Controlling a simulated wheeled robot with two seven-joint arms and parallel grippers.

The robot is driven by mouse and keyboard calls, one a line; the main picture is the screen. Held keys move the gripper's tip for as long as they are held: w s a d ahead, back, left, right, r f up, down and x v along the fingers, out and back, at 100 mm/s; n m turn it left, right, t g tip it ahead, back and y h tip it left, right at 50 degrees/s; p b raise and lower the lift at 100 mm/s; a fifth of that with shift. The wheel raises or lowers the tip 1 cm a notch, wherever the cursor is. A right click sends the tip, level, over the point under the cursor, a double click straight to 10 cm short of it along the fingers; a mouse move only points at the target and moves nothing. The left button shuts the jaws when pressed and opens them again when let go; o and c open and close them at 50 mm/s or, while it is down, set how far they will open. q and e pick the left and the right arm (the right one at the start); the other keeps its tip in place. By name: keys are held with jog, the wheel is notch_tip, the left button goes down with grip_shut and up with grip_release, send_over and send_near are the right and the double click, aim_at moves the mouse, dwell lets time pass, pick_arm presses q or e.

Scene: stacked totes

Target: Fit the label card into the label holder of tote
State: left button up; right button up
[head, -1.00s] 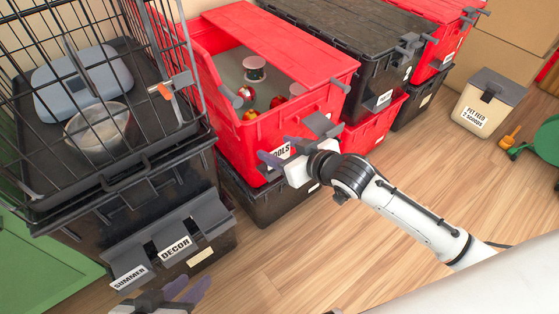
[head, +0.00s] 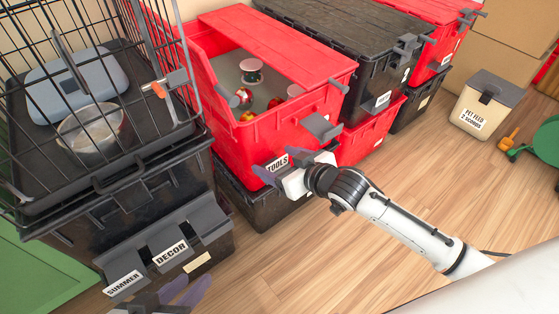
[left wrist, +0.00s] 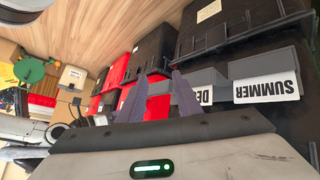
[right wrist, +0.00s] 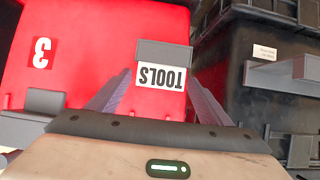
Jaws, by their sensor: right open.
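The white TOOLS label card (head: 277,163) is at the front of the open red tote (head: 270,90). In the right wrist view the card (right wrist: 161,77) appears upside down, its lower edge meeting a grey label holder (right wrist: 165,49). How deep it sits there cannot be told. My right gripper (right wrist: 150,95) is open, its fingers on either side of the card with visible gaps. In the head view my right gripper (head: 278,170) is just in front of the card. My left gripper (head: 180,292) is open and empty at the bottom left; its fingers (left wrist: 155,98) are apart.
SUMMER (head: 124,284) and DECOR (head: 171,252) cards stand in a grey rack (head: 165,232) on the black tote at left. A wire cage (head: 165,50) stands above. A grey latch block (head: 322,127) juts from the red tote. The wooden floor (head: 330,255) in front is clear.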

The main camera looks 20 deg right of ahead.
jog(key=shift+r, duration=0.25)
jog(key=p+v, duration=0.5)
jog(key=v, duration=0.6)
pick_arm(q)
jog(key=a, duration=0.1)
jog(key=a+y, duration=0.1)
jog(key=shift+s+a+n, duration=0.35)
jog(key=shift+s+n, duration=0.05)
pick_arm(e)
jog(key=s+a+f+g, duration=0.1)
jog(key=s+a+f, duration=0.2)
jog(key=s, duration=0.4)
jog(key=s+a+f+m+g, duration=0.1)
jog(key=s+a+f+g, duration=0.1)
jog(key=s, duration=0.6)
jog(key=a+f, duration=0.1)
jog(key=a, duration=0.1)
jog(key=shift+a+f+g, duration=0.25)
jog(key=shift+a+g, duration=0.05)
jog(key=shift+a, duration=0.05)
